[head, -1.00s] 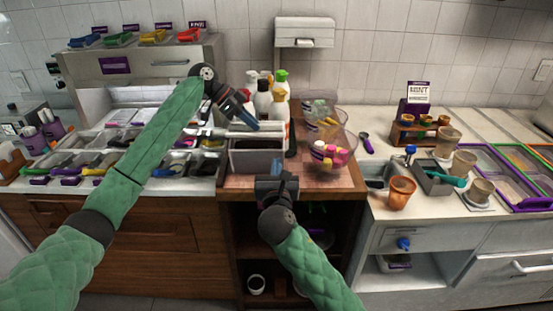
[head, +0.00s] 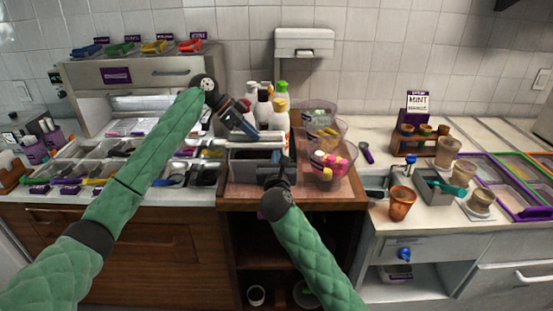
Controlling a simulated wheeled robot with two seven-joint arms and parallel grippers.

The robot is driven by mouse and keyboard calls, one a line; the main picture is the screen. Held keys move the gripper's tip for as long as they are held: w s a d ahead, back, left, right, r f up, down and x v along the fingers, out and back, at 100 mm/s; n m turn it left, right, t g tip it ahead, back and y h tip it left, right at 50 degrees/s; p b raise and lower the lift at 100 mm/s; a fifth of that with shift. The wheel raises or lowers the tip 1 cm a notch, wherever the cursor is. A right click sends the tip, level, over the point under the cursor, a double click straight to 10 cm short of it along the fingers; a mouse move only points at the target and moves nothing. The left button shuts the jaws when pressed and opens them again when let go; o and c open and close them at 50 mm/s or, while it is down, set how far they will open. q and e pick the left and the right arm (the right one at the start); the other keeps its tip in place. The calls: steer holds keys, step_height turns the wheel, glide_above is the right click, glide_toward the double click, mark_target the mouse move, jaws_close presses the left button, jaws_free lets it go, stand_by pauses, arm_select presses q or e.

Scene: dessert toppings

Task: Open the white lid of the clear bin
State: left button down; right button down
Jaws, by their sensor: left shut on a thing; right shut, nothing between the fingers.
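The clear bin (head: 248,170) stands on the wooden counter at mid-picture and looks dark and greyish inside. The white lid (head: 268,145) shows as a pale strip along the bin's top rear edge. My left gripper (head: 252,136) comes down from the upper left and is shut on the lid near that edge; its fingertips are small and partly hidden. My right gripper (head: 284,162) is shut and empty at the bin's front right corner, covering part of it. I cannot tell whether it touches the bin.
Several squeeze bottles (head: 281,104) stand close behind the bin. Clear bowls with colourful toppings (head: 331,165) stand just to its right. Topping trays (head: 130,150) fill the left counter. An orange cup (head: 401,203) stands farther right.

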arm_select(q)
steer(key=shift+r, duration=0.1)
arm_select(e)
steer(key=shift+w+r, duration=0.1)
steer(key=shift+r, duration=0.85)
arm_select(q)
steer(key=shift+f, duration=0.2)
steer(key=c, duration=1.4)
jaws_free()
steer(key=shift+r, duration=0.1)
